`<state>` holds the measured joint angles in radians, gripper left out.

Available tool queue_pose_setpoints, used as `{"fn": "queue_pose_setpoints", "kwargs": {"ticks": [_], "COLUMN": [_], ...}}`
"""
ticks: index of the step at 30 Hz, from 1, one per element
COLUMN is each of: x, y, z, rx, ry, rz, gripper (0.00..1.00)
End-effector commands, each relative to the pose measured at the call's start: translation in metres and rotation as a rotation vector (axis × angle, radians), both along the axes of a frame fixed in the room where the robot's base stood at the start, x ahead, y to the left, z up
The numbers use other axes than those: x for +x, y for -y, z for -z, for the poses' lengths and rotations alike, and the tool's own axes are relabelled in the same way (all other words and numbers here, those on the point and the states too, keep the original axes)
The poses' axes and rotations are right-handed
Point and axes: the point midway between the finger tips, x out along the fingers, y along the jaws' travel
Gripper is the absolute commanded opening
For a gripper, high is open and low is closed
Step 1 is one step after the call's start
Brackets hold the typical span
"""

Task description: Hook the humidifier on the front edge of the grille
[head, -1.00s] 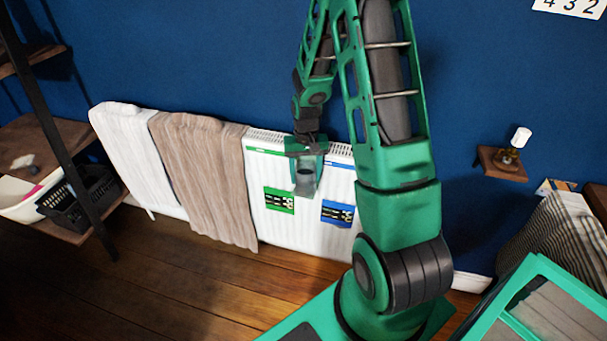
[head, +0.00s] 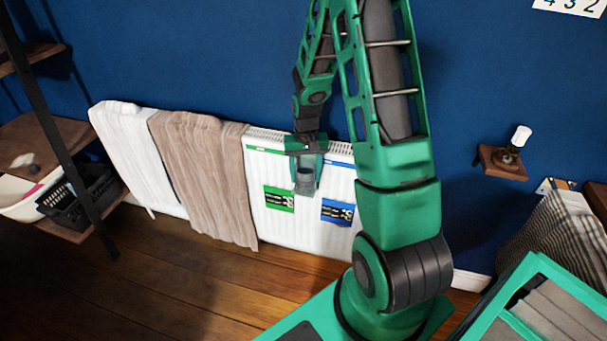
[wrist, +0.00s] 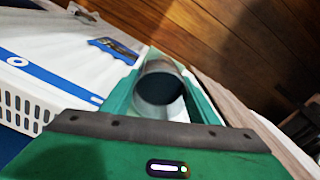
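The humidifier is a grey, open-topped cylinder (head: 304,183), held between the fingers of my gripper (head: 306,170). In the wrist view its round dark mouth faces the camera, and the cylinder (wrist: 158,102) sits between the two green fingers of my gripper (wrist: 162,88). The grille (head: 265,135) is the slotted top of the white radiator; its slots also show at the left of the wrist view (wrist: 22,108). In the head view the humidifier appears in front of the radiator's face, below the grille's level. Its hook is not visible, and I cannot tell whether it touches the radiator.
A brown towel (head: 205,180) and a white towel (head: 135,155) hang over the radiator's left part. Green (head: 279,199) and blue (head: 338,212) labels mark its front. A shelf with a black basket (head: 80,195) stands at left. The wooden floor (head: 150,275) in front is clear.

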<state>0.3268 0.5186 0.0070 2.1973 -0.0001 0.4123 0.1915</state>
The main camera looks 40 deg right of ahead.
Motion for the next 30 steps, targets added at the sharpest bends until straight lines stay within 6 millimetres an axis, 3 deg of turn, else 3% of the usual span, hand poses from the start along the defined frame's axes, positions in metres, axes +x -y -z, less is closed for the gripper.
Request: {"fn": "queue_pose_setpoints", "kwargs": {"ticks": [30], "x": [0.0000], "y": [-0.0001], "z": [-0.0017], "rx": [0.000], "ry": [0.000], "rz": [0.000], "gripper": [0.52]}}
